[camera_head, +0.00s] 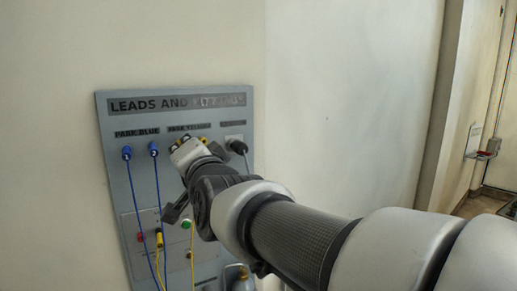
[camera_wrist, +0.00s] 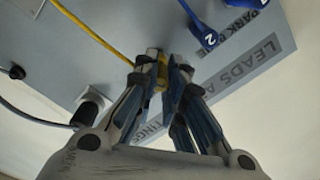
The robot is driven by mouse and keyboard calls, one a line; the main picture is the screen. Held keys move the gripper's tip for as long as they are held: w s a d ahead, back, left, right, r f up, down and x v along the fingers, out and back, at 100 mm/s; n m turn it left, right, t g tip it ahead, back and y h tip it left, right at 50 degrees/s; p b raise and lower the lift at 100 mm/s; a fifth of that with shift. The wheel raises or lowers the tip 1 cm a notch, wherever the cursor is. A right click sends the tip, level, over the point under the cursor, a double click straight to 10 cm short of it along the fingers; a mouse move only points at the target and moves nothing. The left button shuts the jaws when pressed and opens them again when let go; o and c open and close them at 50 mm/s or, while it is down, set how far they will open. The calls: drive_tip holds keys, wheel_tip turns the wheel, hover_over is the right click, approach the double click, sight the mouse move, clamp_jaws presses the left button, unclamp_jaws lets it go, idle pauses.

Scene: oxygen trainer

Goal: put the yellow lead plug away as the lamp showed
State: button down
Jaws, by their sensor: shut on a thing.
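My gripper (camera_wrist: 162,68) is shut on a yellow plug (camera_wrist: 161,76), whose yellow lead (camera_wrist: 92,32) runs off to the upper left in the wrist view. In the head view my gripper (camera_head: 187,143) is at the park-yellow label (camera_head: 189,128), near the top of the grey board (camera_head: 116,165). My wrist hides most of that area, so I cannot tell whether the held plug is seated in a holder. A second yellow plug (camera_head: 159,240) sits lower on the board. A green lamp or button (camera_head: 186,224) and a red one (camera_head: 141,237) show there; neither clearly looks lit.
Two blue plugs hang under the park-blue label (camera_head: 136,133): a left one (camera_head: 127,153) and a right one (camera_head: 153,148), with leads hanging down. A dark plug (camera_head: 238,147) with a grey lead is at the upper right. The wall right of the board is bare.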

drive_tip(key=shift+w+a, duration=0.2)
drive_tip(key=shift+w, duration=0.15)
drive_tip(key=c, duration=1.6)
unclamp_jaws()
